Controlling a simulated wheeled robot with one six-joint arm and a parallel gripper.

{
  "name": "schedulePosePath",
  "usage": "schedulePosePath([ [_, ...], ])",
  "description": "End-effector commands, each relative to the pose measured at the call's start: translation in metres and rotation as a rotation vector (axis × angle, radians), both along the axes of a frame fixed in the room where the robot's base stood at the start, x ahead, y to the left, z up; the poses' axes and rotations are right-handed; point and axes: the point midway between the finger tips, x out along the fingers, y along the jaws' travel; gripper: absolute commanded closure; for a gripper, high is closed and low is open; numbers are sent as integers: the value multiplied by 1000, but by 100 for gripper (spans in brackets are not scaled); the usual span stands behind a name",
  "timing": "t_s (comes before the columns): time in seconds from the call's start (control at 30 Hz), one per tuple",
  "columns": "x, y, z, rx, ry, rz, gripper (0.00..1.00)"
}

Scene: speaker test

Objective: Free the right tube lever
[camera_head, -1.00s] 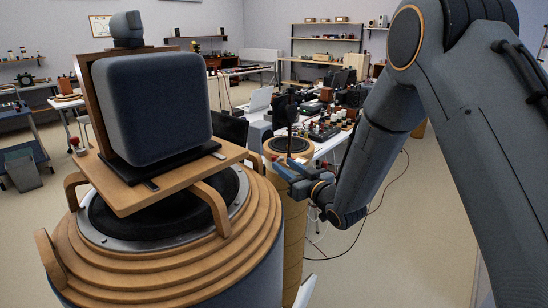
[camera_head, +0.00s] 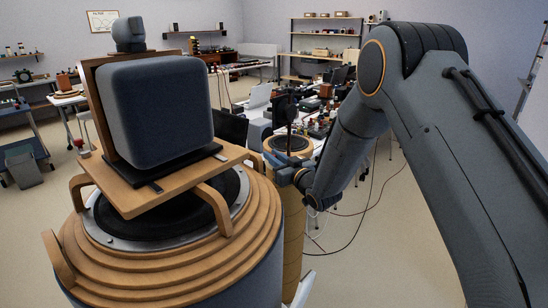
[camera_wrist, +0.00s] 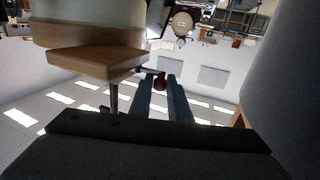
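In the wrist view, which looks upside down, a small red knob (camera_wrist: 159,83) on a thin dark rod shows at my fingertips. I take it for the right lever. My gripper (camera_wrist: 160,79) has its two fingers apart, with the knob between their tips; whether they touch it I cannot tell. In the head view my gripper (camera_head: 278,163) is beside a wooden column speaker (camera_head: 291,215), and no knob can be made out there. Another red-knobbed lever (camera_head: 80,145) stands left of the big blue-grey speaker (camera_head: 156,108).
The big speaker stands on a wooden board over a stepped wooden drum base (camera_head: 160,255) with curved wooden brackets. A dark upright part (camera_head: 290,110) rises behind my gripper. A cluttered bench (camera_head: 325,115) lies beyond. The floor at lower right (camera_head: 380,240) is open, apart from cables.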

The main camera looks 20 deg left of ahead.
Motion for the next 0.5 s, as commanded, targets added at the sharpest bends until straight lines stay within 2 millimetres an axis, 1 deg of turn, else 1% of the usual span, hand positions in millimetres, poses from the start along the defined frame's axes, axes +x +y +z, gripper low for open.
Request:
schedulePosePath([
  [0.03, 0, 0, 0, 0, 0, 0, 92],
  [0.07, 0, 0, 0, 0, 0, 0, 98],
  [0.1, 0, 0, 0, 0, 0, 0, 100],
  [0.37, 0, -1, 0, -1, -1, 17, 100],
  [0.5, 1, -4, -1, -1, -2, 62, 100],
])
